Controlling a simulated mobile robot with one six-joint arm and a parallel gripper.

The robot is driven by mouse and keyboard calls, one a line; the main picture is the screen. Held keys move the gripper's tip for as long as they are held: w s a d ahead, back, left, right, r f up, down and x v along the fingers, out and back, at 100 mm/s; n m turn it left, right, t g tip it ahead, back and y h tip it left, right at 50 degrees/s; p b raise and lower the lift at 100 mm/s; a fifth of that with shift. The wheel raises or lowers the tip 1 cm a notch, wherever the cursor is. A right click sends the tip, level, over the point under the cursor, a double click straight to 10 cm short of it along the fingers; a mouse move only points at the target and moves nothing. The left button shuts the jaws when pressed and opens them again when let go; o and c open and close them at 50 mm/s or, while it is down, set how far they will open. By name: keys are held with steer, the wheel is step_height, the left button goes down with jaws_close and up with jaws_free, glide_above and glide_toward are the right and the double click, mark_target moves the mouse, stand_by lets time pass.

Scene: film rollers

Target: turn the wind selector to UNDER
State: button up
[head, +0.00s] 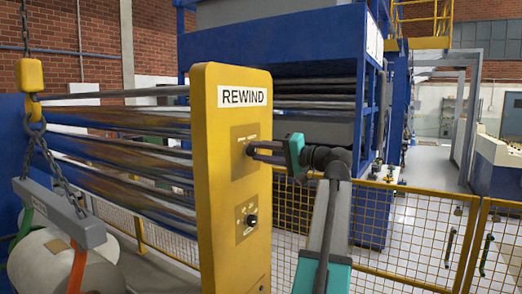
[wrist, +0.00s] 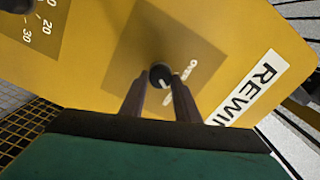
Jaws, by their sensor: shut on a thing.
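The wind selector is a small black knob (wrist: 160,74) on a darker square plate (wrist: 125,75) of the yellow REWIND panel (head: 216,120). In the head view the knob (head: 249,150) sits on the upper plate (head: 240,165), partly hidden by the fingers. My gripper (wrist: 161,84) reaches the panel from the right, its two dark fingers shut on the knob's sides. The head view also shows my gripper (head: 254,152) at the upper plate. White lettering (wrist: 180,75) beside the knob is partly hidden and not clearly readable. The knob's exact pointing is unclear.
A second black dial (head: 251,220) with a number scale sits lower on the panel. Shiny rollers (head: 120,150) run behind and left. A chain-hung grey beam (head: 65,210) and a white roll (head: 60,265) are at left. A yellow mesh fence (head: 420,235) stands at right.

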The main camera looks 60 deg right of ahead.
stand_by(0.4)
steer(key=o, duration=1)
steer(key=shift+o, duration=0.2)
steer(key=shift+s, duration=0.15)
steer(key=s+b, duration=0.3)
steer(key=s, duration=1)
steer(key=shift+s+b, duration=0.3)
steer(key=shift+b, duration=0.1)
steer(key=shift+s, duration=0.1)
